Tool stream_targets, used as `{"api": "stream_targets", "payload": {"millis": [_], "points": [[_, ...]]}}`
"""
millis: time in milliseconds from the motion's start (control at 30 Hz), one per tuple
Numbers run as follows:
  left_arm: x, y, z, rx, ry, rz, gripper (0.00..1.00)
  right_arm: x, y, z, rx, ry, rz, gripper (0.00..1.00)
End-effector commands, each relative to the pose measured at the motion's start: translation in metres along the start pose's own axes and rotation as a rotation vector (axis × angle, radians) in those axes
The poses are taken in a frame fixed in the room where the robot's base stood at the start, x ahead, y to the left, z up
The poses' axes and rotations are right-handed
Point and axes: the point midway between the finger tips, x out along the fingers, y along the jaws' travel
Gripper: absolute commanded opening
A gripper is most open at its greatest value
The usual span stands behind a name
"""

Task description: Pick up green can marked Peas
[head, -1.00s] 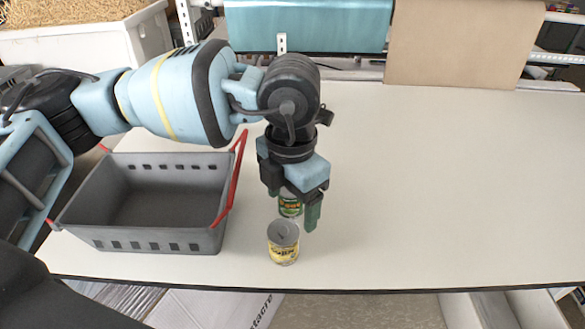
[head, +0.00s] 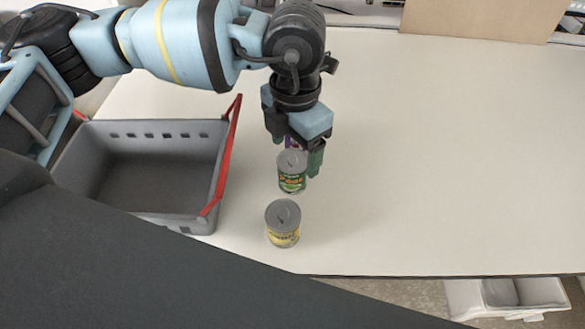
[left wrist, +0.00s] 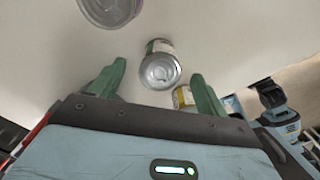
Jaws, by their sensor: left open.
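The green can marked Peas (head: 292,182) stands upright on the white table, between a yellow-labelled can (head: 283,238) nearer the front edge and my left gripper just behind it. My left gripper (head: 297,153) is open, with green fingers; the can's top partly overlaps it in the head view. In the left wrist view, a can with a green and white label (left wrist: 160,70), apparently the Peas can, shows between the open fingers (left wrist: 159,74). I see no finger contact. My right gripper is not in view.
A grey crate (head: 150,127) with red handles stands left of the cans. The yellow can shows in the left wrist view (left wrist: 183,97), with another can (left wrist: 110,10) at its top edge. The table's right side is clear.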

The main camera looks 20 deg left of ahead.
Motion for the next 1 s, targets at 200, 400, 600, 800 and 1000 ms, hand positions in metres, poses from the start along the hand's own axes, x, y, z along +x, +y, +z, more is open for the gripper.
{"api": "stream_targets", "payload": {"millis": [200,400,600,800,1000], "points": [[0.014,0.000,-0.004,0.000,0.000,0.002,0.76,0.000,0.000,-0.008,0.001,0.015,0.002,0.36],[0.042,-0.001,-0.006,-0.002,0.001,0.001,0.76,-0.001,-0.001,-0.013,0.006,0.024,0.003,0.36],[0.051,-0.001,-0.006,-0.001,-0.001,0.002,0.76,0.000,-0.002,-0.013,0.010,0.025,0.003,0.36],[0.051,-0.001,-0.006,-0.001,-0.001,0.002,0.71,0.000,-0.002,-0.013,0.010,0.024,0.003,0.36],[0.051,-0.001,-0.006,-0.001,-0.001,0.001,0.44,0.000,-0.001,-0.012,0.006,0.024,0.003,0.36]]}}
